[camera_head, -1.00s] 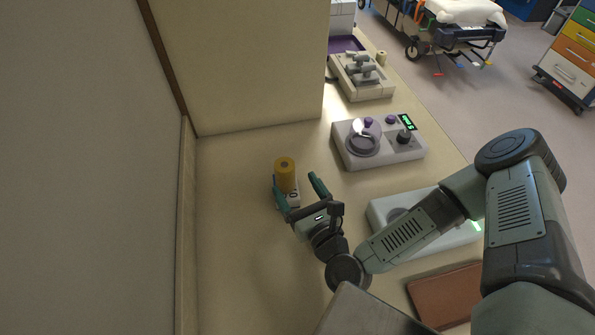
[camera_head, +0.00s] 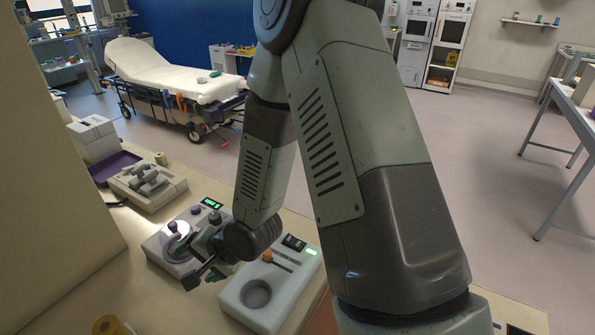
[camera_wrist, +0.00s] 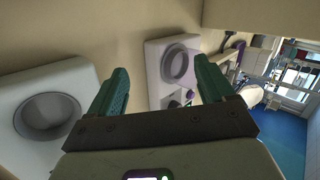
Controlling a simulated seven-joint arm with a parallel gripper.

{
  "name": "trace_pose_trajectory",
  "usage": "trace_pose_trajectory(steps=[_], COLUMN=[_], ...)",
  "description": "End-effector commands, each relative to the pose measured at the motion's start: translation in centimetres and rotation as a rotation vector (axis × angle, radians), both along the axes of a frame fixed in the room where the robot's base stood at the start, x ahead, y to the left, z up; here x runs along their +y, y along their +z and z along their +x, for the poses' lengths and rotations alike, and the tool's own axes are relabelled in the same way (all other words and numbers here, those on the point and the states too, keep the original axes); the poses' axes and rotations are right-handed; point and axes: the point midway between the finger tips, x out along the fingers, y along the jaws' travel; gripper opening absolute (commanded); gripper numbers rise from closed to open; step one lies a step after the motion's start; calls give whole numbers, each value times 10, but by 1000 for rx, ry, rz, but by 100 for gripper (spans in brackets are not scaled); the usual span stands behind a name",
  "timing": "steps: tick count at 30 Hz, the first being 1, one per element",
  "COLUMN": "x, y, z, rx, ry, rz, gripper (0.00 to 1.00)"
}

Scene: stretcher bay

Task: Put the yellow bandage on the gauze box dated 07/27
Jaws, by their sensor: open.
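The yellow bandage (camera_head: 110,326) is a yellow roll at the bottom left of the head view, cut off by the frame edge. What lies under it is out of view now, and no gauze box or 07/27 date can be made out in the current frames. My gripper (camera_head: 203,264) is beyond the roll and to its right, beside the two white devices. In the wrist view, my gripper (camera_wrist: 163,86) has its teal fingers apart with nothing between them. The bandage is not in the wrist view.
A white device with a purple-knobbed lid (camera_head: 160,250) and another with a round well (camera_head: 235,298) stand near my gripper. A grey-beige instrument (camera_head: 125,190) and a purple tray (camera_head: 112,170) stand farther back. A beige wall (camera_head: 50,150) borders the counter's left.

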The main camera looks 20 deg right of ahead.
Motion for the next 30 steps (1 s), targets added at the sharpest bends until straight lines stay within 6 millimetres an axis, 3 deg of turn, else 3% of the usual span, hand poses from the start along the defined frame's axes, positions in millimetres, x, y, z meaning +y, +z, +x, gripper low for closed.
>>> trace_pose_trajectory(steps=[1, 5, 11, 15, 21, 27, 30], x=[-17, -65, -131, -166, -194, -201, -202], y=[22, 72, 159, 218, 280, 306, 310], z=[12, 25, 12, -21, -95, -156, -171], rx=[-65, -170, -242, -247, -240, -245, -248], ry=[23, 76, 129, 163, 248, 343, 373], rz=[-98, -350, -659, -800, -887, -881, -874], gripper=[82, 82, 82, 82, 82, 82, 82])
